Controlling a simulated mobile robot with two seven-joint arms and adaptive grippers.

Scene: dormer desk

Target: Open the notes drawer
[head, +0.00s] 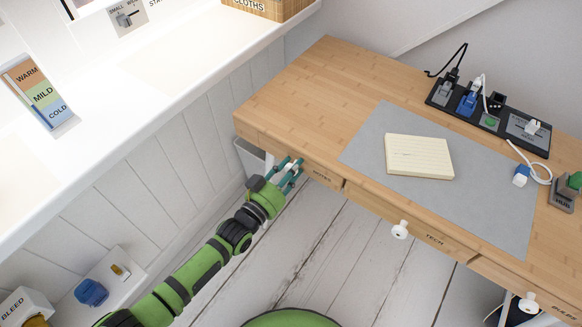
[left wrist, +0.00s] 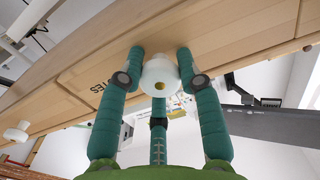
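The desk (head: 310,85) has a row of drawers along its front. The notes drawer (head: 322,175) is the leftmost, and its front looks flush with the desk edge. Its label also shows in the left wrist view (left wrist: 97,86). My left gripper (head: 289,168) is at this drawer front. In the left wrist view its teal fingers lie on both sides of the white round knob (left wrist: 160,75), with a third finger below. The fingertips are very close to the knob; I cannot tell whether they press on it. My right gripper is not in view.
The tech drawer (head: 434,240) with a white knob (head: 400,230) is to the right. A notepad (head: 420,157) lies on a grey mat (head: 370,150). A power strip (head: 490,118) is at the back. A grey bin (head: 250,158) stands beside the desk's left end. A white ledge (head: 150,100) runs along the left.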

